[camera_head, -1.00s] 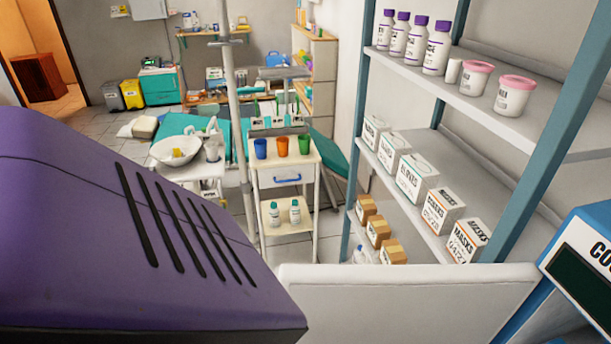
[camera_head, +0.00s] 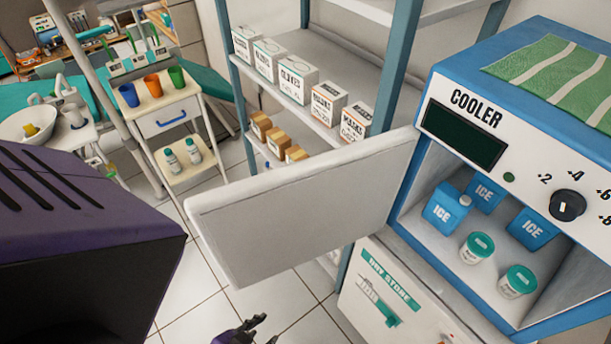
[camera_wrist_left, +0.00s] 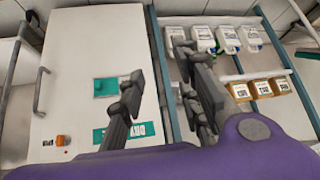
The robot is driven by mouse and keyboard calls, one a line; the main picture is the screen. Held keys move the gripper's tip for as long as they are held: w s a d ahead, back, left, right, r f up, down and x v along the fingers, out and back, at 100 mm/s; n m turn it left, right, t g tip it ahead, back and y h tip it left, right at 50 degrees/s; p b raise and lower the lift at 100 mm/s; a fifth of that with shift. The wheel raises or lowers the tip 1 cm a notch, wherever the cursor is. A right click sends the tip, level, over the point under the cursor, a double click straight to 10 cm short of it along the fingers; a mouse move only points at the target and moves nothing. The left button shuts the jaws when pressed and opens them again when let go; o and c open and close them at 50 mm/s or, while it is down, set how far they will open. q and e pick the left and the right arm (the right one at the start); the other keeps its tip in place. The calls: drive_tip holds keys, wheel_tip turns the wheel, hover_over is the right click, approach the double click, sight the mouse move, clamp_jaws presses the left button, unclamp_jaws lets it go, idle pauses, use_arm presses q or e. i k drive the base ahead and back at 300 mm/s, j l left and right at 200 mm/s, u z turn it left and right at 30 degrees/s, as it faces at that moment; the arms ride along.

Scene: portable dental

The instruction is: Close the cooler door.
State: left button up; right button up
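The blue cooler (camera_head: 460,230) stands at the right in the head view, with its front opening uncovered. Its white door (camera_head: 300,205) is swung wide open to the left. Inside the cooler are blue ice packs (camera_head: 446,208) and white tubs with green lids (camera_head: 478,247). My left gripper (camera_head: 262,331) is at the bottom edge of the head view, below the door and apart from it. In the left wrist view its dark fingers (camera_wrist_left: 165,85) are spread with nothing between them. My right gripper is not in view.
A white dry store cabinet (camera_head: 360,290) stands below the cooler; its front also shows in the left wrist view (camera_wrist_left: 75,70). Shelving (camera_head: 325,50) with boxes stands behind the door. A cart (camera_head: 170,118) with cups is at the left. Tiled floor (camera_head: 215,295) is clear left of the cabinet.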

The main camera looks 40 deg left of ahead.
sight(257, 228)
drive_tip(key=k+j+z, duration=0.1)
drive_tip(key=j, duration=0.2)
drive_tip(key=k+j+z, duration=0.15)
drive_tip(key=j, duration=0.15)
drive_tip(key=k+j+z, duration=0.1)
drive_tip(key=j, duration=0.2)
drive_tip(key=k+j+z, duration=0.2)
drive_tip(key=j+z, duration=0.2)
drive_tip(key=j, duration=0.25)
drive_tip(key=k+j+z, duration=0.2)
drive_tip(key=i+j, duration=0.1)
